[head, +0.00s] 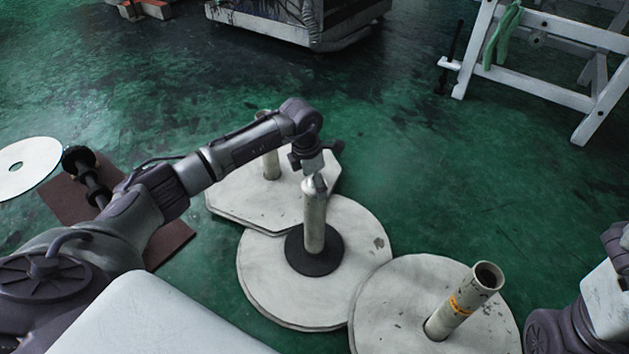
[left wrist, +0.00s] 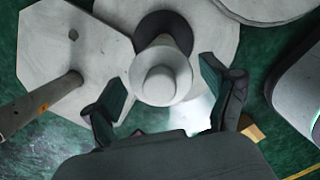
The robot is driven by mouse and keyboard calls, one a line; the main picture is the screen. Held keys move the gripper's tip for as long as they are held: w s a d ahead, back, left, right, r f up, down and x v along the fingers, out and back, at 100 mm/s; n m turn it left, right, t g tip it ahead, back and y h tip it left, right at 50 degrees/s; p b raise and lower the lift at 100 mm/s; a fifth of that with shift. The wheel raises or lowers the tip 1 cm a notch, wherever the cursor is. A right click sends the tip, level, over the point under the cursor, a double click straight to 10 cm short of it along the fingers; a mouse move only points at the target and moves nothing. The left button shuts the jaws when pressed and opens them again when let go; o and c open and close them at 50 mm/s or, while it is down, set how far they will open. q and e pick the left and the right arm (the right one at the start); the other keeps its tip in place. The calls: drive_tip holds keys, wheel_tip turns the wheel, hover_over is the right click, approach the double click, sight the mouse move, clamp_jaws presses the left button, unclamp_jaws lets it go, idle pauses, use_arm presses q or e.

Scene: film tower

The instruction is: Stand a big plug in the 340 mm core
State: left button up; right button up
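A pale upright core (head: 314,225) stands in a black ring on the middle round white base. Its top end is a pale, rounded, closed-looking cap (left wrist: 160,85) in the left wrist view; I cannot tell whether this is a separate plug. My left gripper (head: 317,160) is just above this core. In the left wrist view the fingers of my left gripper (left wrist: 167,102) are spread apart, one on each side of the cap, with gaps. Another core (head: 463,302) with an orange band leans on the right base; its top is open and hollow. My right gripper is out of view.
A third core (head: 270,162) stands on the angular rear base (head: 235,205), partly behind my left arm. Black rounded pieces (head: 80,160) lie on a brown mat (head: 170,240) at left. A white disc (head: 38,160) lies beyond it. A white trestle (head: 540,88) stands back right; green floor before it is clear.

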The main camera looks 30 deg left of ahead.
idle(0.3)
use_arm(q)
drive_tip(key=r, duration=0.4)
drive_tip(key=s+r, duration=0.1)
drive_tip(key=r, duration=0.3)
drive_tip(key=a+r, duration=0.1)
drive_tip(key=r, duration=0.3)
drive_tip(key=shift+s, duration=0.2)
drive_tip(key=shift+f, duration=0.1)
